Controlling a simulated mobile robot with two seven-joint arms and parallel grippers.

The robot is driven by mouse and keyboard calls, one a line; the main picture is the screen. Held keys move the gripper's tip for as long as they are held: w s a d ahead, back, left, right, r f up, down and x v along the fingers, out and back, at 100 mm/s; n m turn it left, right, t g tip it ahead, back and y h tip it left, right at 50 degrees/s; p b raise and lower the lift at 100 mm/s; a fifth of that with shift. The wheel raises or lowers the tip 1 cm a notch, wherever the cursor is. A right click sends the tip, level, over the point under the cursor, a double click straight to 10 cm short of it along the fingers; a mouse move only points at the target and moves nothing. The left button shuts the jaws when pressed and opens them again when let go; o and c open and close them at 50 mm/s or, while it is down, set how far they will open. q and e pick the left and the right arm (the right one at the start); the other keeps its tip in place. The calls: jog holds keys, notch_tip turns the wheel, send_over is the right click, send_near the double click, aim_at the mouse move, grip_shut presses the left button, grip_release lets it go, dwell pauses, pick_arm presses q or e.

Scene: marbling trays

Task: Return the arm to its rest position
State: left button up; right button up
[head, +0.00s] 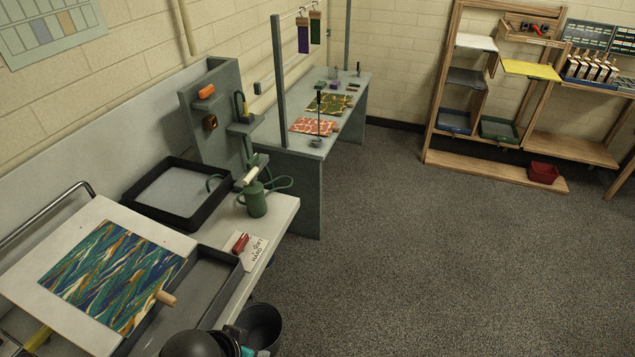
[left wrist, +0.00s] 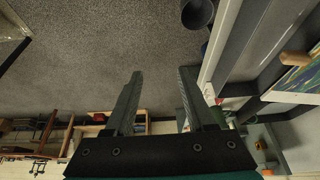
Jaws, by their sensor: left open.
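My left gripper (left wrist: 161,72) shows in the left wrist view with its two fingers spread apart and nothing between them. Grey floor lies beyond the fingertips. In the head view only a dark rounded piece with some teal shows at the bottom edge, which seems to be part of my left arm; the jaws cannot be made out there. My right gripper is in neither view.
A black bucket (head: 265,322) stands beside the bench near my arm; it shows in the left wrist view (left wrist: 198,12). On the bench are a marbled sheet (head: 112,275) on a white board, a black tray (head: 216,210) and a green can (head: 256,204). The floor (head: 430,260) is clear.

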pick_arm(q)
jog(key=a+f+b, duration=0.3)
jog(key=f+b, duration=0.1)
jog(key=f, duration=0.6)
jog(key=a+f+n+y+b, duration=0.1)
jog(key=a+f+b, duration=0.15)
jog(key=f, duration=0.65)
jog(key=a+f+b, duration=0.2)
jog(key=f+b, duration=0.2)
jog(key=f, duration=0.6)
jog(key=s+f+g+b, duration=0.3)
jog(key=s+f+b, duration=0.8)
jog(key=s+f, duration=1.2)
jog(key=shift+d+f, duration=0.15)
jog(key=shift+f, duration=0.55)
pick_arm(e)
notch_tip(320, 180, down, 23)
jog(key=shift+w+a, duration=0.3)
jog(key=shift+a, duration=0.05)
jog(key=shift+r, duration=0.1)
pick_arm(q)
jog(key=shift+s, duration=0.15)
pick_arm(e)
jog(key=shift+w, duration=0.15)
